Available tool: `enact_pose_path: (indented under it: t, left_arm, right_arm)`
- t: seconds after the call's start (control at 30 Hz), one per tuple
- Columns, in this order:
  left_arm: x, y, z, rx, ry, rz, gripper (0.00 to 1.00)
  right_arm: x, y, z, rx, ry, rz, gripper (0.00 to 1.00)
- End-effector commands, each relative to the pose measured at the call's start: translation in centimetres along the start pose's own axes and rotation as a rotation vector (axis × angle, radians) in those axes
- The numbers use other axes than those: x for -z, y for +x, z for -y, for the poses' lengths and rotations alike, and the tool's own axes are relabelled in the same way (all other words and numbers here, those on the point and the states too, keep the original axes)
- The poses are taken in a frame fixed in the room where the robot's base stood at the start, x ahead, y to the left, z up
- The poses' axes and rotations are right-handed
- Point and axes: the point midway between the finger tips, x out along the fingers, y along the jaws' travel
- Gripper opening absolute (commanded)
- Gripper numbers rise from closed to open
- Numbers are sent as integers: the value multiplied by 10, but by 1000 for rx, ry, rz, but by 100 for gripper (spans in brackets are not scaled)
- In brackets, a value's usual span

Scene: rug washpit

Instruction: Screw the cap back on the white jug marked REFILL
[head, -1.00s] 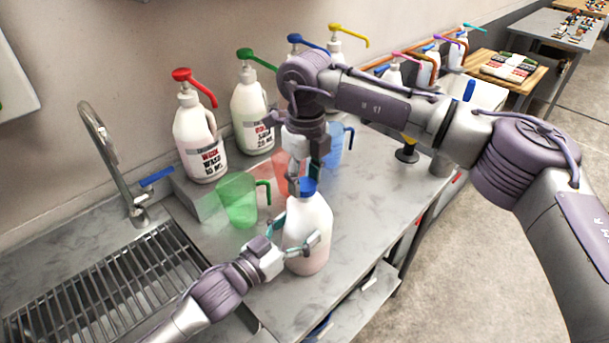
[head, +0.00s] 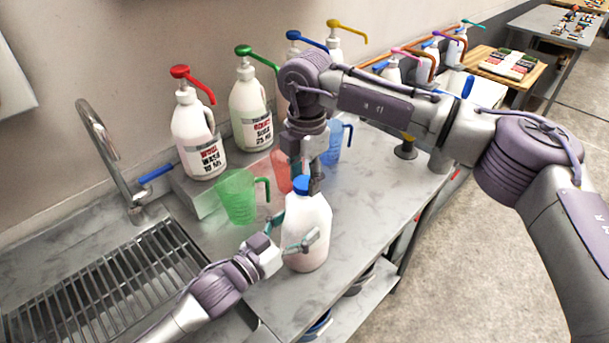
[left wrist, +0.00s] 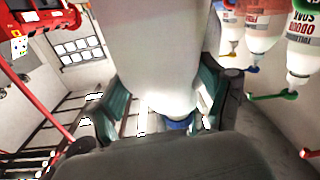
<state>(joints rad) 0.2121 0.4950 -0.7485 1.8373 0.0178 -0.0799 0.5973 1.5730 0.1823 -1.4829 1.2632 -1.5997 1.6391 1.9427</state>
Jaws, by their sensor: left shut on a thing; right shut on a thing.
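The white jug (head: 306,228) stands upright on the grey counter, near its front edge. Its REFILL marking is not visible from here. The blue cap (head: 302,185) sits at the jug's mouth; how far it is threaded I cannot tell. My left gripper (head: 297,236) is shut around the jug's body from the lower left. My right gripper (head: 306,176) points down from above and is shut on the blue cap, partly hiding it. In the left wrist view the jug (left wrist: 158,50) fills the space between the fingers, with the blue cap (left wrist: 180,124) below it.
A green measuring cup (head: 236,197), a red one (head: 281,172) and a blue one (head: 333,145) stand close behind the jug. Pump bottles (head: 198,135) line the wall. A sink with a grate (head: 110,285) and tap (head: 105,150) lies left. Counter right of the jug is clear.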

Motion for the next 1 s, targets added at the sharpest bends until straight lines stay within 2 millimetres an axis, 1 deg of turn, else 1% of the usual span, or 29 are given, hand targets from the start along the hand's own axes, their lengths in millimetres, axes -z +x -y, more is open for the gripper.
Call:
enact_pose_path:
  t: [0.03,0.2,0.3,0.4,0.53,0.8,0.83,0.97,1.0]
  left_arm:
    - [0,0,0,0,4,1,0]
    - [0,0,0,-1,4,1,0]
    - [0,0,0,-1,4,1,0]
    - [0,0,0,-1,5,0,0]
    - [0,0,-1,-1,5,0,0]
    - [0,0,-1,-1,5,0,0]
    - [0,0,-1,-1,5,0,0]
    - [0,0,-1,-1,5,0,0]
    - [0,0,-1,-1,4,0,0]
  right_arm:
    - [0,0,0,-2,105,1,34]
    - [1,0,0,-3,497,7,34]
    - [1,0,1,-3,691,10,34]
    - [1,0,1,-4,822,11,34]
    - [2,0,1,-4,899,12,34]
    - [2,0,1,-5,905,12,34]
    - [2,0,1,-5,905,12,48]
    - [1,0,1,-4,904,13,70]
    - [1,0,1,-4,904,13,70]
